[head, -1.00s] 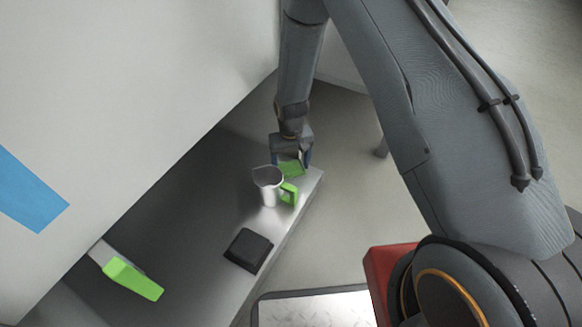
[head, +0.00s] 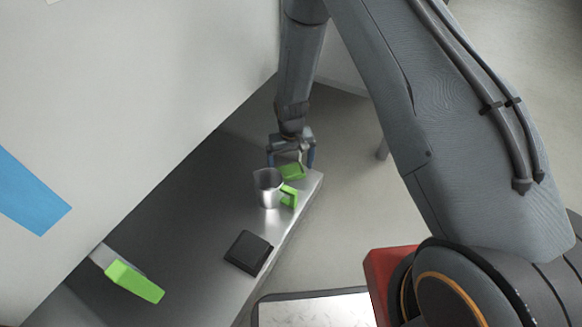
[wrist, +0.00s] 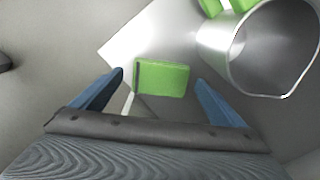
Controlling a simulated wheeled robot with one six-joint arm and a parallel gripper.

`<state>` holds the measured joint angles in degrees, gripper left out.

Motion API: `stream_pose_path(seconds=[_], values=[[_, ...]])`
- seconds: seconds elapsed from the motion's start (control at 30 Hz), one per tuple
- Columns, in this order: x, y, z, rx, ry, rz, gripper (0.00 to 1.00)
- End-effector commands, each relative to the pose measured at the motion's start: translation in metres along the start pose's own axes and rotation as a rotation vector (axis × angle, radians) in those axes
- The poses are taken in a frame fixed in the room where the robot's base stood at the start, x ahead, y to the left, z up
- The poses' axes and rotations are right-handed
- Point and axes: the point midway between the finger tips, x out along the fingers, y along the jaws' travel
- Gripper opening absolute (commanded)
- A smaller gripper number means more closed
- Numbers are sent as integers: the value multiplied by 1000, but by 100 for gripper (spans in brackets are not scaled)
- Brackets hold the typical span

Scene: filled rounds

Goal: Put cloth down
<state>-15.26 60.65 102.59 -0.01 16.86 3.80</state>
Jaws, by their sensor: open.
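The cloth looks like a small, folded green block (head: 291,171) lying on the far end of the grey metal bench (head: 200,215). It also shows in the wrist view (wrist: 163,78), between and just beyond my fingers. My gripper (head: 291,162) is open above and around the cloth, with a gap on each side of it in the wrist view (wrist: 160,82). Its blue-tipped fingers do not touch the cloth there. Whether the cloth lies fully flat on the bench is hard to tell.
A metal jug (head: 268,188) with a green handle stands upright close to the cloth. A black flat block (head: 248,251) lies nearer on the bench. A green-handled tool (head: 133,281) lies at lower left. A pale wall runs along the left. The bench's right edge is close by.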

Motion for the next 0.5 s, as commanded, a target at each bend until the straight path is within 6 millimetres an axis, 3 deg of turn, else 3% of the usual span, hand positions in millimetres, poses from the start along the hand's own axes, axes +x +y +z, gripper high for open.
stream_pose_path(seconds=[0.3, 0.5], values=[[-66, 0, 0, 0, 3, 0, 93], [-97, 0, 0, 0, 2, 0, 93]])
